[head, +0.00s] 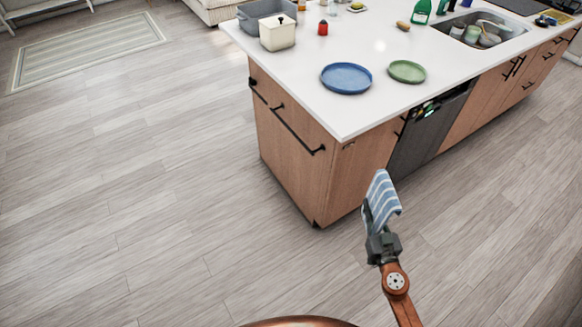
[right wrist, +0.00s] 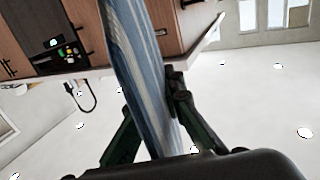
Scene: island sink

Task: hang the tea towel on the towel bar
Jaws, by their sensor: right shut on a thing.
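The blue and white striped tea towel (head: 383,198) stands up from my right gripper (head: 380,238), which is shut on its lower end. In the right wrist view the towel (right wrist: 142,70) passes between the two fingers (right wrist: 152,120) and hides part of the island behind it. The black towel bar (head: 292,128) is fixed along the wooden end panel of the island, below the countertop. In the head view the towel is to the right of the bar and lower in the picture, clearly apart from it. My left gripper is out of view.
The white countertop (head: 330,118) has a sharp corner above the end panel. A blue plate (head: 346,78) and a green plate (head: 407,71) lie near its edge. The dishwasher (head: 428,130) is on the island's long side. The wooden floor (head: 150,220) at left is clear.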

